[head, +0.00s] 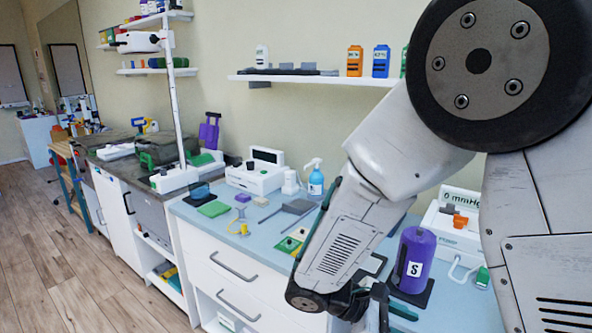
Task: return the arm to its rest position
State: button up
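My arm reaches in from the right of the head view, bent downward over the light-blue counter top (268,226). Its lower end hangs near the counter's front edge. My gripper (376,312) shows only in part there, dark and pointing down, cut off by the bottom of the picture and partly behind my wrist. I cannot tell whether its fingers are apart or whether they hold anything.
A purple cylinder marked S (413,262) stands on a dark pad close right of my gripper. A white device with a display (450,232) is behind it. A wall shelf (310,77) runs above.

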jog(key=s+d+r+m+t+y, duration=0.1)
jog(key=s+d+r+m+y, duration=0.1)
jog(key=s+r+m+y, duration=0.4)
jog(key=s+d+r+m+t+y, duration=0.2)
jog(key=s+d+r+m+y, duration=0.1)
jog(key=s+r+m+y, duration=0.3)
jog(key=s+r+m, duration=0.2)
jog(key=s+r, duration=0.1)
jog(key=r, duration=0.1)
jog(key=shift+s+d+y, duration=0.15)
jog(key=shift+d+y, duration=0.15)
jog(key=shift+d, duration=0.1)
dwell(1.2)
